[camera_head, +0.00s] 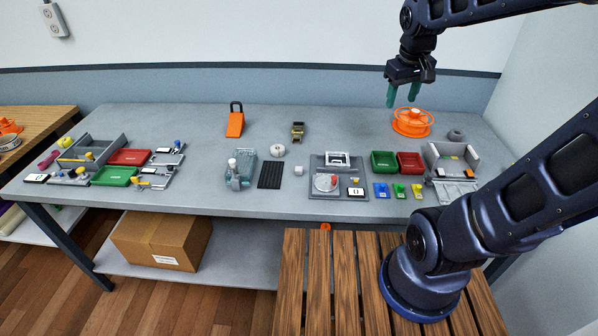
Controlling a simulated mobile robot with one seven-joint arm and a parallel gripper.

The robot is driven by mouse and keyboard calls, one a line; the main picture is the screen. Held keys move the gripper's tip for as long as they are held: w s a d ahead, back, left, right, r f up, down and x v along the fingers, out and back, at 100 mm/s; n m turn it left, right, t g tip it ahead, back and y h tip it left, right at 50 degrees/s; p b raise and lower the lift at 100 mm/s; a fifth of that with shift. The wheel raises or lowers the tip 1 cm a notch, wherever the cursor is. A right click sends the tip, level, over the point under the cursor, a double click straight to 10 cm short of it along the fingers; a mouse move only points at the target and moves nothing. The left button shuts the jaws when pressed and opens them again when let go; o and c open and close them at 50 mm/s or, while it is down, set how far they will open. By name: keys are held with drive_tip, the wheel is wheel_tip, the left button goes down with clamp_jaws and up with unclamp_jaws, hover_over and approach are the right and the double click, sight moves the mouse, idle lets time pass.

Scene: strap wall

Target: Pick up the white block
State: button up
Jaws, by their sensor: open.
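A small white block (299,170) sits on the grey table in the middle, between the black ribbed mat and the grey tray with a red-and-white disc. My gripper (403,97) is at the upper right, pointing down, with its two teal fingers apart and nothing between them. It hangs high above the table's back right, near the orange spool, far from the white block. The block's top and front show, and nothing covers it.
A black mat (270,175), a round white object (278,150) and a grey tray (318,189) lie around the block. An orange spool (412,123) stands under my gripper. Green (384,162) and red bins (410,163) stand right.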

drive_tip(key=w+a+f+n+g, duration=0.1)
drive_tip(key=w+a+f+n, duration=0.2)
drive_tip(key=w+a, duration=0.3)
drive_tip(key=n+g+h, duration=0.2)
drive_tip(key=n+h, duration=0.2)
drive_tip(key=n, duration=0.7)
hover_over(299, 169)
drive_tip(key=a, duration=0.3)
drive_tip(key=f, duration=2.4)
drive_tip(key=shift+w+d+f, duration=0.1)
drive_tip(key=shift+w+f, duration=0.2)
drive_tip(key=shift+f, duration=0.1)
drive_tip(key=shift+x, duration=2.7)
drive_tip(key=shift+s+d, duration=0.1)
drive_tip(key=shift+c, duration=0.4)
drive_tip(key=c, duration=1)
